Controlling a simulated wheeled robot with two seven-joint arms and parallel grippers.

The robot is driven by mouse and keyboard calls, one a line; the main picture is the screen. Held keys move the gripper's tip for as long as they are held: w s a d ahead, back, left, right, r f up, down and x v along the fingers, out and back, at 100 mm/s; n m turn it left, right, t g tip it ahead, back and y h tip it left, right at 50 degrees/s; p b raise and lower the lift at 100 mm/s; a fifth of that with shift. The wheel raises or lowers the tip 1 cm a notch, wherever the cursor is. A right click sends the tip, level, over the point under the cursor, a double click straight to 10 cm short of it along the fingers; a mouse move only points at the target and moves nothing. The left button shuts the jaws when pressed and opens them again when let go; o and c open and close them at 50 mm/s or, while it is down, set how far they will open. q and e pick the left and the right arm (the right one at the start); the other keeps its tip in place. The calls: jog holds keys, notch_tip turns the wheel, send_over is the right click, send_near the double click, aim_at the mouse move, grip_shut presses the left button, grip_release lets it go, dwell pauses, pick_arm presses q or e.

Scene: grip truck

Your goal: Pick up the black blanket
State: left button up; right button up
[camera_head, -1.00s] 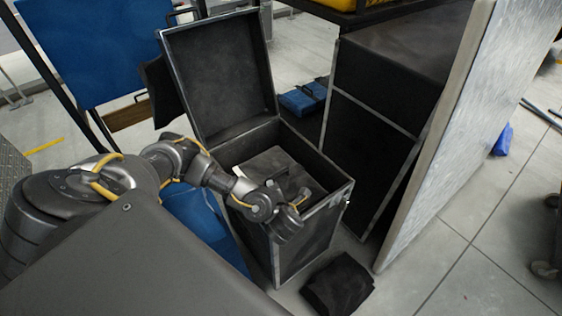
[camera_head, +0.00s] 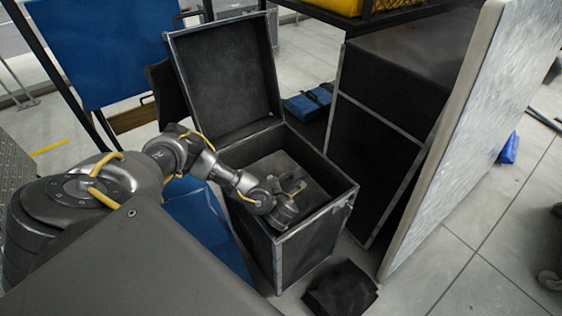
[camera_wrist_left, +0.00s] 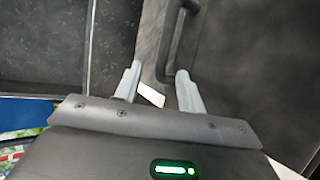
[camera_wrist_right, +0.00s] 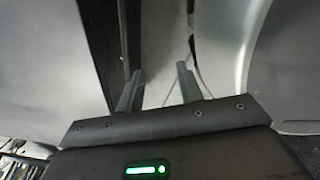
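A black blanket (camera_head: 341,288), folded into a flat bundle, lies on the floor in front of the open black case (camera_head: 310,232), at the bottom of the head view. My left gripper (camera_head: 296,190) is over the mouth of that case, above and behind the blanket, not touching it. In the left wrist view my left gripper (camera_wrist_left: 158,88) is open, with a dark handle (camera_wrist_left: 176,45) just beyond the fingertips and nothing clearly held. My right gripper (camera_wrist_right: 160,85) shows only in its wrist view; it is open and empty. The blanket is not recognizable in either wrist view.
The case's lid (camera_head: 225,80) stands open at the back. A dark grey box (camera_head: 275,168) sits inside it. A large black case (camera_head: 380,130) and a leaning pale panel (camera_head: 450,140) stand to the right. Floor (camera_head: 440,270) is clear right of the blanket.

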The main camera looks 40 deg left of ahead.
pick_arm(q)
jog(key=shift+w+a+f, duration=0.35)
jog(key=shift+w+a, duration=0.05)
jog(key=shift+a, duration=0.05)
grip_shut()
jog(key=shift+r, duration=0.1)
dwell(1.1)
